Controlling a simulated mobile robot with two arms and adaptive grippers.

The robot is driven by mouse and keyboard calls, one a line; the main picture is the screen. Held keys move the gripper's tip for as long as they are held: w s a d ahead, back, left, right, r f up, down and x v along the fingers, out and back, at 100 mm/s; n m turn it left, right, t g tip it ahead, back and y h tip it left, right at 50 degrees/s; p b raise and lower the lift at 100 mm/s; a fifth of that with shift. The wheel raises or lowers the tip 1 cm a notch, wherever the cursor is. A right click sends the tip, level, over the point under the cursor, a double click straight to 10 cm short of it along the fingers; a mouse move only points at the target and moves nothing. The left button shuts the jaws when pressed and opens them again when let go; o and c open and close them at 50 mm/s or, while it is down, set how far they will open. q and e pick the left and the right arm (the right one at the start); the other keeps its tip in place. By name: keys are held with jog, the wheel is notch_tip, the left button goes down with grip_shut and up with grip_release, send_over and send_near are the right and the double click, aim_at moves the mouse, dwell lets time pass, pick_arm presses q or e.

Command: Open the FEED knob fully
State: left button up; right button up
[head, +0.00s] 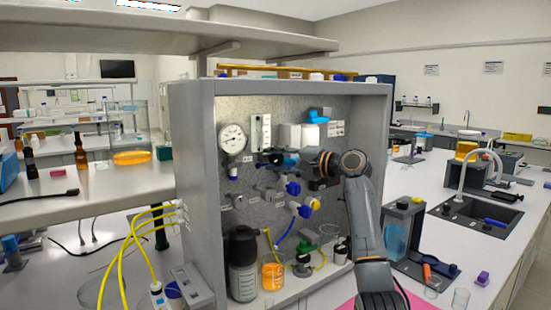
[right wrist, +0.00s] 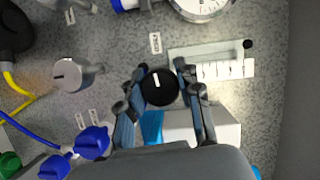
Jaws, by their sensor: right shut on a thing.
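The black round knob (right wrist: 160,87) with a white pointer line sits on the speckled panel of the rig. In the right wrist view the line runs nearly up and down, with a small label (right wrist: 155,43) beside the knob; its print is too small to read surely. My right gripper (right wrist: 158,88) has its two fingers on either side of the knob and is shut on it. In the head view my right gripper (head: 277,158) reaches the panel below the flow meter, and its fingers largely hide the knob. My left gripper is in neither view.
A round gauge (head: 232,138) and a flow meter (head: 260,134) are close above the gripper. Blue-handled valves (head: 293,188) and a grey knob (right wrist: 76,75) are nearby. A dark-capped bottle (head: 243,265) and an orange-filled bottle (head: 272,274) stand below.

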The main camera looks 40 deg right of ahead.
jog(key=n+g+h+p, duration=0.1)
jog(key=n, duration=0.2)
jog(key=shift+n+g+p, duration=0.3)
jog(key=shift+n+p, duration=0.05)
jog(key=shift+n, duration=0.05)
jog(key=n+h+p, duration=0.1)
jog(key=n, duration=0.1)
jog(key=shift+f+n+g+h+p, duration=0.15)
jog(key=shift+n+g+h+p, duration=0.15)
jog(key=shift+n+g+p, duration=0.1)
jog(key=n+h+p, duration=0.1)
jog(key=n+p, duration=0.1)
jog(key=n, duration=0.1)
jog(key=shift+f+g+h, duration=0.1)
jog(key=shift+g+h, duration=0.3)
jog(key=shift+d+f+n+h+p, duration=0.15)
jog(key=shift+n+h+p, duration=0.65)
jog(key=shift+n, duration=0.4)
jog(key=o, duration=1.1)
jog(key=shift+o, duration=0.2)
jog(key=shift+s, duration=0.1)
jog(key=v, duration=1.2)
